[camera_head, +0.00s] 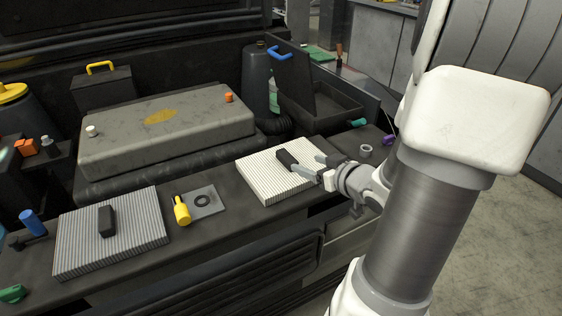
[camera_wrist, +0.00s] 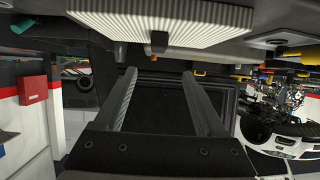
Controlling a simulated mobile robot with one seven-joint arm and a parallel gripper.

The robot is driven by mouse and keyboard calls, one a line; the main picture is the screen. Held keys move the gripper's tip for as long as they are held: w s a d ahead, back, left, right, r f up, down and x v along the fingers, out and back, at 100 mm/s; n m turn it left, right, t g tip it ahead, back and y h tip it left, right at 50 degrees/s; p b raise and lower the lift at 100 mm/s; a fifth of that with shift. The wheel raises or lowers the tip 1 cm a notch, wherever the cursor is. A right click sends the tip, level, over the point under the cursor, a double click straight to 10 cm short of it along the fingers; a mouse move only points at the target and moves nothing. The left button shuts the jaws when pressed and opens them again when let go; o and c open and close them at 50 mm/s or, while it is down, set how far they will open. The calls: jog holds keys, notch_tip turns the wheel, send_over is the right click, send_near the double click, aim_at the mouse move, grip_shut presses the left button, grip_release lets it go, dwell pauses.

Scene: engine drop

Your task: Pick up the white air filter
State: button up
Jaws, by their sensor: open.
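The white air filter (camera_head: 262,180) is a pleated flat block lying on the ledge right of the middle in the head view. A black handle (camera_head: 287,158) stands up from its top. My gripper (camera_head: 305,163) is open over the filter's right part, with its fingertips close to the handle. In the wrist view the filter (camera_wrist: 190,22) spans the top, with the handle (camera_wrist: 158,44) sticking down from it. The open fingers (camera_wrist: 158,72) point toward it, and the handle lines up with the gap between them. I see no contact.
A grey pleated filter (camera_head: 75,240) with a black handle lies at the left. A yellow-handled tool (camera_head: 182,211) and a grey plate (camera_head: 204,201) with a ring lie between the filters. A grey engine cover (camera_head: 165,130) and an open black box (camera_head: 318,98) stand behind.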

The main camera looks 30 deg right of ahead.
aim_at(290, 158)
jog(key=b+x, duration=0.2)
jog(key=x, duration=0.5)
jog(key=shift+w+f+b, duration=0.25)
jog(key=shift+f+b, duration=0.05)
jog(key=shift+f, duration=0.05)
jog(key=b+x, duration=0.1)
jog(key=x, duration=0.1)
jog(key=b+x, duration=0.1)
jog(key=x, duration=0.1)
jog(key=shift+s+d+f+b, duration=0.1)
jog(key=shift+d+f+b, duration=0.15)
jog(key=shift+f, duration=0.2)
jog(key=shift+w, duration=0.45)
grip_shut()
